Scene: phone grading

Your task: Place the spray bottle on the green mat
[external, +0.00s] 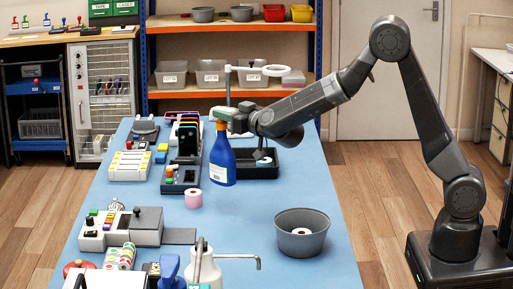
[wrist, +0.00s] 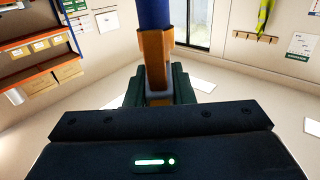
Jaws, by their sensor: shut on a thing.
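The spray bottle (external: 222,160) has a blue body with a pale label and an orange head, and hangs upright. My gripper (external: 222,116) comes in from the right and is shut on its head. Whether its base touches the blue table top or is just above it, I cannot tell. In the wrist view, which appears upside down, the blue bottle (wrist: 155,12) and its orange head (wrist: 155,50) are between my dark green gripper fingers (wrist: 158,90). I cannot make out a green mat in either view.
A black tray (external: 262,172) is behind and right of the bottle. A phone rack (external: 188,140) stands left, and a pink roll (external: 193,198) sits in front. A grey bowl (external: 302,243) holds a white roll. The table (external: 240,222) is clear between roll and bowl.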

